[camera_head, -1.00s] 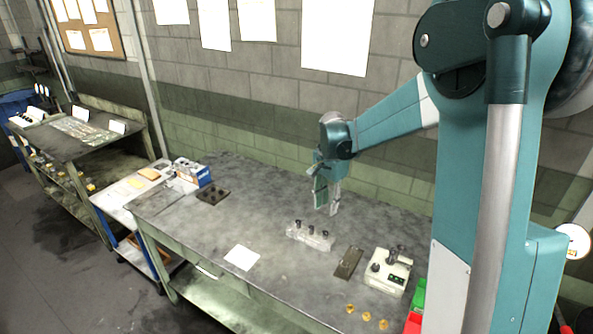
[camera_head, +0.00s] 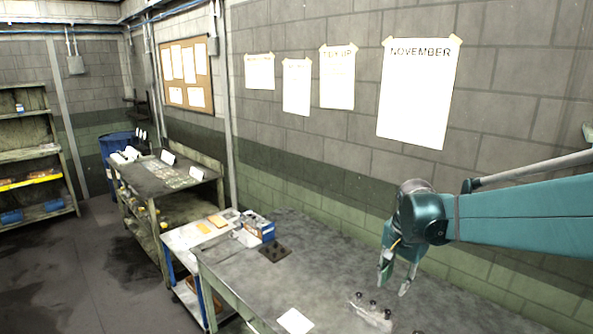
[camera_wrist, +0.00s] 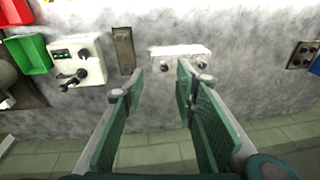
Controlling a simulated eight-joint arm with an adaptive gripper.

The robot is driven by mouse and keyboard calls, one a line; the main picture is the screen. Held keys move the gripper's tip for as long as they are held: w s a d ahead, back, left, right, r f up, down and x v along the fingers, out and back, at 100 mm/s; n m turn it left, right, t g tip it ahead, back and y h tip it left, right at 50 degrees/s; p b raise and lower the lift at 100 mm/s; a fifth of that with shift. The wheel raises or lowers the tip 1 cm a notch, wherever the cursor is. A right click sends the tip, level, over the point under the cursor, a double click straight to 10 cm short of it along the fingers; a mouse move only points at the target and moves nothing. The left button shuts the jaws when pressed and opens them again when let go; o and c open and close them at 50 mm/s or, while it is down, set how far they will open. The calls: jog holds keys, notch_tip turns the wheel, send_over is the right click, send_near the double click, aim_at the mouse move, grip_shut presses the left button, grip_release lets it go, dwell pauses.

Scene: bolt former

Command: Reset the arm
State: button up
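My gripper (camera_head: 396,277) hangs above the grey workbench (camera_head: 330,255), fingers pointing down. Its two green-padded fingers are apart, with nothing between them in the wrist view (camera_wrist: 160,88). A pale block with several dark-topped pins (camera_head: 371,311) stands on the bench just below and left of the gripper. In the wrist view this block (camera_wrist: 180,50) lies beyond the fingertips. My teal arm (camera_head: 530,215) reaches in from the right edge.
A white machine with dark knobs (camera_wrist: 77,62), a dark flat plate (camera_wrist: 124,50) and a green bin (camera_wrist: 28,54) show in the wrist view. A dark holed plate (camera_head: 274,252), blue-white box (camera_head: 258,228) and white sheet (camera_head: 295,321) lie farther left on the bench.

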jog(key=s+a+n+t, duration=0.1)
jog(key=s+a+n, duration=0.1)
jog(key=s, duration=0.6)
jog(key=s+a+r+n+t, duration=0.1)
jog(key=s+n, duration=0.3)
jog(key=s, duration=0.5)
jog(key=s+a+r+n+t+b, duration=0.1)
jog(key=s+a+n+t, duration=0.2)
jog(key=s, duration=0.5)
jog(key=shift+s+a+n, duration=0.25)
jog(key=shift+n, duration=0.05)
dwell(0.7)
